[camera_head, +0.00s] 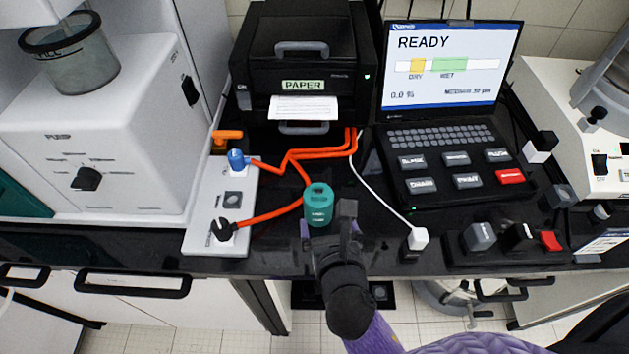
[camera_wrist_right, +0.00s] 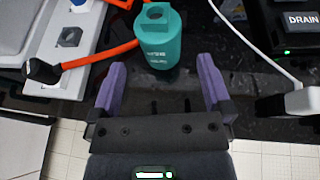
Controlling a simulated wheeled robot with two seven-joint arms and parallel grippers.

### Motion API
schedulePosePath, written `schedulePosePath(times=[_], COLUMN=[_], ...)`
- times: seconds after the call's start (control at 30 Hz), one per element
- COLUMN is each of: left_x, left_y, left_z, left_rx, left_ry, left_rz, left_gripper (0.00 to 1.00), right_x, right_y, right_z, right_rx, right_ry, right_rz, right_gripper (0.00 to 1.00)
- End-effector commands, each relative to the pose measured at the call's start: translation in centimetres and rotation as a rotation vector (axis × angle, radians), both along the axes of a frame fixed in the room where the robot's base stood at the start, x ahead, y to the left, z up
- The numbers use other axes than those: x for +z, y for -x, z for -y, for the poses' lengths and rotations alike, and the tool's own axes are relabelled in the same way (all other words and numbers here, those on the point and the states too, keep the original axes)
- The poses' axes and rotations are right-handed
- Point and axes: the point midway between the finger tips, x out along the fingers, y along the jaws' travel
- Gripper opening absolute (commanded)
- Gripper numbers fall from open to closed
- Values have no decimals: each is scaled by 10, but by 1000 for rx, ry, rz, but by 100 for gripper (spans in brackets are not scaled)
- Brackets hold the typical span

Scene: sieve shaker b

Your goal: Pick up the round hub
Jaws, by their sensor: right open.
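The round hub is most likely the teal cylinder (camera_head: 318,205) with a hole in its top, standing upright on the black bench near its front edge. It also shows in the right wrist view (camera_wrist_right: 159,45), with white lettering on its side. My right gripper (camera_head: 325,228) is at the bench edge just in front of it. In the right wrist view the purple fingers (camera_wrist_right: 160,90) are spread wide, with the teal cylinder just beyond their tips and nothing between them. My left gripper is not in view.
Orange cables (camera_head: 275,212) run beside the teal cylinder to a white panel (camera_head: 214,240) with a blue plug (camera_head: 237,159). A white cable ends in a white plug (camera_head: 418,239) to the right. A black printer (camera_head: 303,60) and a control console (camera_head: 455,165) stand behind.

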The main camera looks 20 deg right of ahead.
Motion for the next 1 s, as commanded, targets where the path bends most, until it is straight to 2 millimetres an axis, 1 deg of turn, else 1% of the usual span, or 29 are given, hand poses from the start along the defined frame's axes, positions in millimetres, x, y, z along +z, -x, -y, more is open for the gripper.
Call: schedulePosePath(times=[0.1,0.27,0.4,0.47,0.57,0.73,0.77,0.8,0.97,1.0], left_x=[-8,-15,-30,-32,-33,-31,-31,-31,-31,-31], left_y=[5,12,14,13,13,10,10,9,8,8], left_z=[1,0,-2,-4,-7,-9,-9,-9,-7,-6], left_rx=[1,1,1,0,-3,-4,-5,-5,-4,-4], left_ry=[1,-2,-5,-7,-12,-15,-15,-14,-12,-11], left_rz=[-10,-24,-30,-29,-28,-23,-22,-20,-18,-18], left_gripper=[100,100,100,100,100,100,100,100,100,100], right_x=[-10,-22,-38,-40,-42,-41,-41,-41,-40,-41], right_y=[-22,-44,-70,-79,-87,-87,-87,-86,-86,-86], right_z=[2,4,5,7,7,8,8,8,8,8], right_rx=[-3,-2,-2,-1,0,0,0,0,0,0], right_ry=[-2,-2,-5,-2,-3,-2,-2,-2,-2,-2], right_rz=[2,1,1,1,0,-1,-1,-1,-1,-1], right_gripper=[100,100,100,100,100,100,98,89,56,47])
